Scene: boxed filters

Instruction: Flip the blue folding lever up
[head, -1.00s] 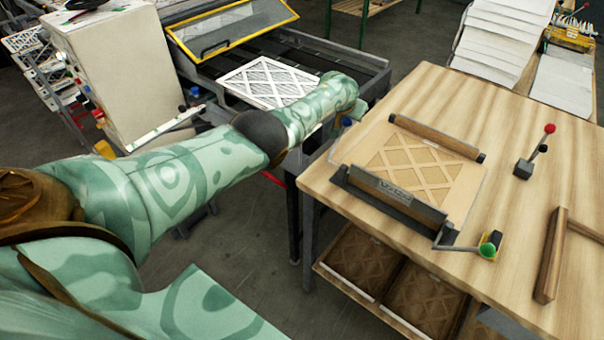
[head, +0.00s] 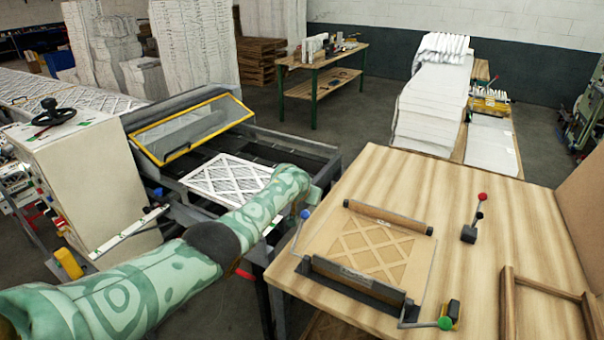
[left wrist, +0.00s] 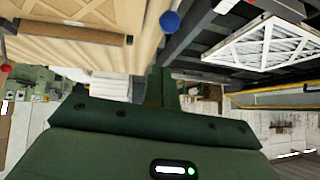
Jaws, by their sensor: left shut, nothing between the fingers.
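The blue folding lever, a round blue knob (head: 305,214) on a thin stalk, stands at the left side of the folding fixture (head: 350,283), near the table's left edge. It looks tilted slightly in the head view. The blue knob also shows in the left wrist view (left wrist: 169,21), beyond the fingers and apart from them. My left arm reaches in from the left, and its end is just above and behind the knob in the head view. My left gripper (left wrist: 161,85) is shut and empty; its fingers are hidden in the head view. My right gripper is out of view.
A brown lattice filter (head: 370,245) lies in the fixture, which has a green-knobbed crank (head: 444,323). A red-knobbed lever (head: 482,197) and a wooden frame (head: 508,290) are farther right. A machine holding a white filter (head: 228,176) stands left of the table (head: 400,170).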

